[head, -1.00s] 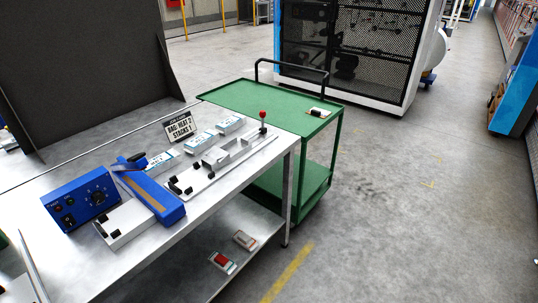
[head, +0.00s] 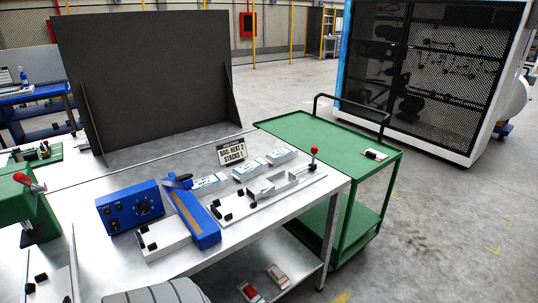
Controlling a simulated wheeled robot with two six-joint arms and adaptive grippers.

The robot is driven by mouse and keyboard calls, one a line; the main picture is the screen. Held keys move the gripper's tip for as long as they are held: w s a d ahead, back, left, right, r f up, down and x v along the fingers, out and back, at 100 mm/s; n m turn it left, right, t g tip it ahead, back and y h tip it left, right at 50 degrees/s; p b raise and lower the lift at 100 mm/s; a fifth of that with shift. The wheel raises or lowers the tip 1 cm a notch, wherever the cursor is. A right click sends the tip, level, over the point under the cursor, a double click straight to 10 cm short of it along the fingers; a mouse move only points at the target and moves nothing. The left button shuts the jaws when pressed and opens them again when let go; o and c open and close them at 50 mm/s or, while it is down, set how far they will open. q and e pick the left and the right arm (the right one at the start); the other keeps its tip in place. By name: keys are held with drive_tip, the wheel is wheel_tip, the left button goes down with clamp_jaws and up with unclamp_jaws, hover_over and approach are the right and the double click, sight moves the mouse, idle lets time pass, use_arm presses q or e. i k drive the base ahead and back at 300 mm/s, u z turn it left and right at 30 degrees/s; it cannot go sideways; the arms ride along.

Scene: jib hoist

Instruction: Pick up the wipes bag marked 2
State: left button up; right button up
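Three white and blue packs, which look like the wipes bags, lie in a row on the steel bench (head: 275,213). The near pack (head: 207,182) is partly hidden behind the blue sealer arm. The middle pack (head: 246,171) and the far pack (head: 281,156) lie beyond it to the right. Their numbers are too small to read, so I cannot tell which is marked 2. A sign (head: 231,152) behind them reads "BAG: HEAT 2 STACKS 1". Neither of my grippers is in view.
A blue control box (head: 130,207) and blue bar sealer (head: 192,212) stand left of the packs. A green cart (head: 330,137) adjoins the bench at right. A dark panel (head: 145,85) stands behind.

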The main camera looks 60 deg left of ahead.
sight(242, 173)
drive_tip(key=u, duration=0.1)
drive_tip(key=i, duration=1.3)
drive_tip(key=u, duration=0.95)
drive_tip(key=i, duration=0.8)
drive_tip(key=u, duration=0.85)
